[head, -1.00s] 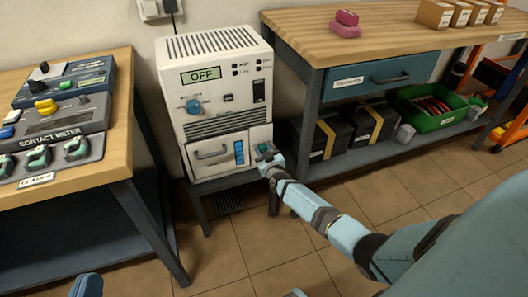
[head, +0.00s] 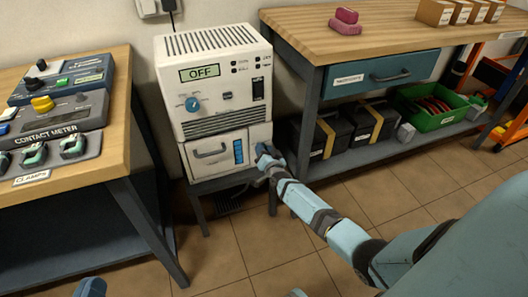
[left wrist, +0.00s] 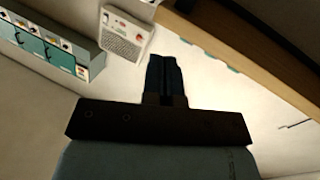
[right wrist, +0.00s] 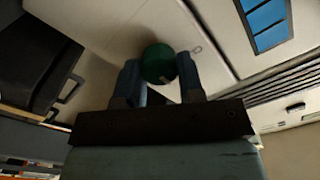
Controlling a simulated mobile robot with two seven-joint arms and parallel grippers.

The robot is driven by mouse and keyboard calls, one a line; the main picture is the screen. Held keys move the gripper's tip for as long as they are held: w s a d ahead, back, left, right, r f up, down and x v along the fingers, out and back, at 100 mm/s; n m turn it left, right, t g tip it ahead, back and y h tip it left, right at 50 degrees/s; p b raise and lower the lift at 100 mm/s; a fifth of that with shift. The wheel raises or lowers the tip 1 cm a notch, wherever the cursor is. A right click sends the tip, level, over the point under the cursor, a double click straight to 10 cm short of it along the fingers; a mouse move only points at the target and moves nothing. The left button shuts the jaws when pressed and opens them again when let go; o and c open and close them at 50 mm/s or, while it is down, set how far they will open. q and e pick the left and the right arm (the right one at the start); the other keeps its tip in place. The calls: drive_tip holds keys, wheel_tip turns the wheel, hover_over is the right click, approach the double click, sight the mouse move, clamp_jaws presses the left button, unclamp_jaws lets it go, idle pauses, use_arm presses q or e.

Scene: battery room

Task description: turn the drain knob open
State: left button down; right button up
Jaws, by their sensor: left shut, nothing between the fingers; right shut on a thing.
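The dehumidifier-like white machine (head: 212,75) stands on a low grey stand, and its display reads OFF. In the right wrist view the round green drain knob (right wrist: 158,62) sits on its pale front panel, with a small light mark on its face. My right gripper (right wrist: 160,74) is shut on the knob, one blue finger on each side. In the head view my right gripper (head: 264,155) is at the machine's lower right front and hides the knob. My left gripper (left wrist: 165,62) is shut and empty, away from the machine's knob.
A wooden bench with a contact meter (head: 55,125) stands left. A workbench (head: 390,35) stands right, with black batteries and a green bin (head: 440,117) below.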

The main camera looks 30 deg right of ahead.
use_arm(q)
drive_tip(key=shift+w+a+f+m+b, duration=0.1)
drive_tip(key=shift+w+f+m+b, duration=0.15)
drive_tip(key=shift+f+b, duration=0.35)
drive_tip(key=shift+w+f+m+b, duration=0.1)
drive_tip(key=shift+f+m+b, duration=0.25)
drive_tip(key=shift+b, duration=0.45)
use_arm(e)
drive_tip(key=shift+f+m, duration=0.15)
drive_tip(key=shift+m, duration=4.15)
use_arm(q)
drive_tip(key=shift+w, duration=0.1)
drive_tip(key=shift+a+f, duration=0.1)
drive_tip(key=shift+f, duration=0.15)
use_arm(e)
drive_tip(key=shift+m, duration=0.3)
drive_tip(key=o, duration=0.9)
use_arm(q)
drive_tip(key=shift+r, duration=0.1)
